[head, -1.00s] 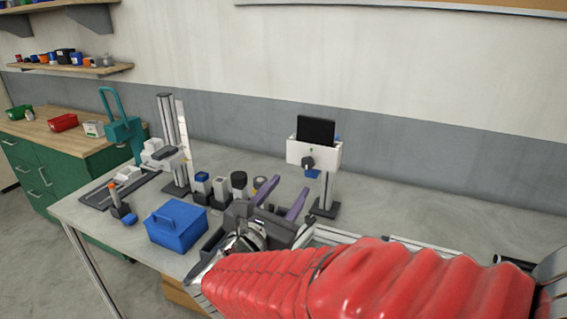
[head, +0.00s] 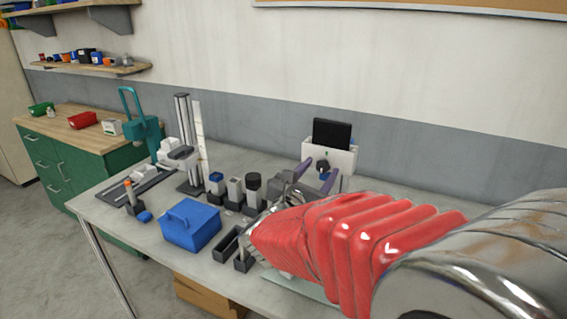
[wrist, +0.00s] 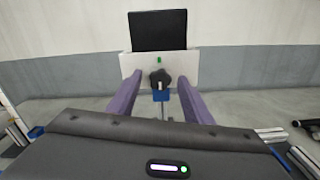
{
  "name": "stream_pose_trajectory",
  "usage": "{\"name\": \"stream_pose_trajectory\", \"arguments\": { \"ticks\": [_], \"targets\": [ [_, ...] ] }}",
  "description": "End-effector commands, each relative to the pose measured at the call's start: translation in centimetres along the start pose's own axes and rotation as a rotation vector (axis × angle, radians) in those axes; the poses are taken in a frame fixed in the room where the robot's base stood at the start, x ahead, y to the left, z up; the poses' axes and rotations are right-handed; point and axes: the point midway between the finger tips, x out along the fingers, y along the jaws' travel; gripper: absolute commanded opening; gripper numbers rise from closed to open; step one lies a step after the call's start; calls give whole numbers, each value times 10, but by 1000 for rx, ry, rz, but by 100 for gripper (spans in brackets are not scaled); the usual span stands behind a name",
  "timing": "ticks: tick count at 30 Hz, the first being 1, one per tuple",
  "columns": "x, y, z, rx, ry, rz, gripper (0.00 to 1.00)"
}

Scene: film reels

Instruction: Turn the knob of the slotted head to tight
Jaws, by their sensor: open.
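The slotted head is a white box (head: 318,150) with a dark slab (head: 332,134) upright in its top. In the wrist view the white box (wrist: 128,64) is straight ahead, with a small green mark above its black lobed knob (wrist: 160,76). A pale mark shows on the knob's lower part, and a blue piece (wrist: 161,96) sits below it. My gripper (wrist: 159,84) is open, its two purple fingers to the left and right of the knob with gaps on both sides. Whether the fingertips reach the knob's depth is unclear. In the head view my gripper (head: 315,172) is in front of the box.
A blue caddy (head: 190,226) and a dark tray (head: 224,246) stand on the grey table left of my arm. Several small blocks, a tall post (head: 183,140) and a teal device (head: 146,132) stand farther left. The wall (head: 420,110) is behind the head.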

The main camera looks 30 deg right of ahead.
Motion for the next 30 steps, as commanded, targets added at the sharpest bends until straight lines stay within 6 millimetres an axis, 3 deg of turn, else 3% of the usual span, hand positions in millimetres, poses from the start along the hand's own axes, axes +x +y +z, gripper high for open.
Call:
{"name": "stream_pose_trajectory", "arguments": {
  "ticks": [13,30],
  "targets": [
    [10,0,0,0,0,1,46],
    [10,0,0,-1,0,1,6]
  ]
}}
